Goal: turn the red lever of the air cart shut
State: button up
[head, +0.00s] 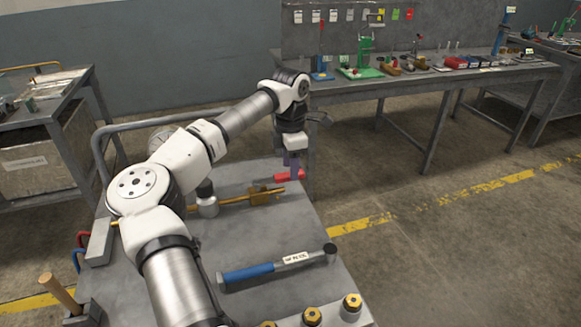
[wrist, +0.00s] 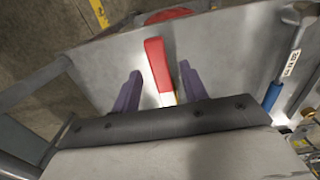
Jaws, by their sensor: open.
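The red lever (head: 284,177) sits by the brass valve (head: 262,195) on the cart's pipe (head: 232,201), at the far end of the grey cart top (head: 240,235). In the head view the lever looks roughly in line with the pipe. My gripper (head: 291,166) is over the lever, pointing down. In the wrist view the lever (wrist: 157,62) shows between the two purple fingers of my open gripper (wrist: 159,75), with a gap on each side. The valve body is mostly hidden in the wrist view.
Several brass knobs (head: 312,316) stand at the near edge. A wooden-handled tool (head: 60,293) is at the left. A workbench (head: 430,80) stands behind; the floor right of the cart is clear.

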jog(key=shift+f, duration=0.9)
jog(key=shift+c, duration=0.3)
grip_shut()
